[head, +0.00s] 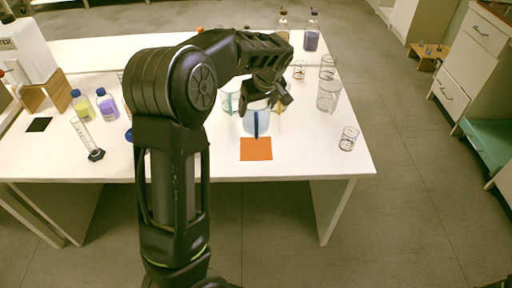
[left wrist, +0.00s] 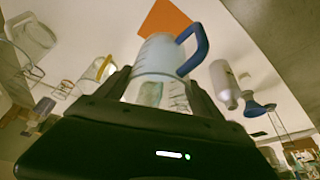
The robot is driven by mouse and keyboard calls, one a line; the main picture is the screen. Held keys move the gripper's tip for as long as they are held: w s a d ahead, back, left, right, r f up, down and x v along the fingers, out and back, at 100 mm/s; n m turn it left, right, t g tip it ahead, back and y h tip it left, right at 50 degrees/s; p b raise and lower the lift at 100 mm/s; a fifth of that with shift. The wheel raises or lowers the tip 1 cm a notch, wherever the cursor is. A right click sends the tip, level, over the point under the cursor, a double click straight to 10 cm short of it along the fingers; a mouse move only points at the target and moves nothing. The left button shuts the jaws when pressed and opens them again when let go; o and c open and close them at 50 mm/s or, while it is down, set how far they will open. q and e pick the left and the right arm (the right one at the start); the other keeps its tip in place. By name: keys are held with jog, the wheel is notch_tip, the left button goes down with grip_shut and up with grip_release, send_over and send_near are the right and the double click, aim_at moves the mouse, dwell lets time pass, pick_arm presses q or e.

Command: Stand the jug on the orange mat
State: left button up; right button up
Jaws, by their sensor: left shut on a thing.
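The jug (head: 256,122) is a clear, bluish vessel with a blue handle. In the head view it is just behind the orange mat (head: 256,149), which lies flat near the table's front edge. My left gripper (head: 268,101) is above and around the jug's upper part, shut on it. In the left wrist view the jug (left wrist: 160,62) is between the fingers, its blue handle to the right, with the orange mat (left wrist: 165,18) beyond it. I cannot tell whether the jug touches the table. My right gripper is not in view.
On the white table (head: 320,160), glass beakers (head: 328,96) stand at the right and a small one (head: 348,138) near the right edge. A measuring cylinder (head: 86,137), a yellow bottle (head: 81,104) and a purple bottle (head: 107,104) stand at the left. The table around the mat is clear.

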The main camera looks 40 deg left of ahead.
pick_arm(q)
jog(key=shift+f+p, duration=0.45)
jog(key=shift+f, duration=2.65)
notch_tip(320, 180, down, 3)
jog(key=shift+r+p, duration=0.1)
jog(key=shift+p, duration=0.2)
jog(key=shift+f, duration=0.5)
jog(key=shift+f, duration=0.1)
jog(key=o, duration=1.7)
